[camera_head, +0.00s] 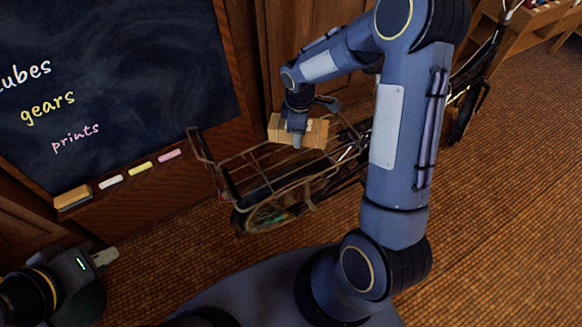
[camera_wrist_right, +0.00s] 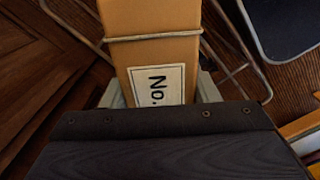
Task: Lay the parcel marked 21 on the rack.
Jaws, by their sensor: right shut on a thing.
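My right gripper (camera_head: 297,140) is shut on a tan parcel (camera_head: 314,133), which appears held over the far part of a brown metal carrier rack (camera_head: 290,186) on a bicycle. Whether the parcel touches the rack I cannot tell. In the right wrist view the parcel (camera_wrist_right: 150,50) lies between the two fingers (camera_wrist_right: 160,92), with a cord around it. Its white label reads "No."; the number is hidden by the gripper body. My left gripper (camera_head: 106,257) is at the lower left, empty and away from the rack; its finger gap is unclear.
A chalkboard (camera_head: 120,70) with a ledge holding an eraser (camera_head: 72,197) and several chalks stands at the left. The bicycle's wheel (camera_head: 268,214) shows under the rack. My right arm hides part of the bicycle. The woven floor (camera_head: 510,200) at the right is clear.

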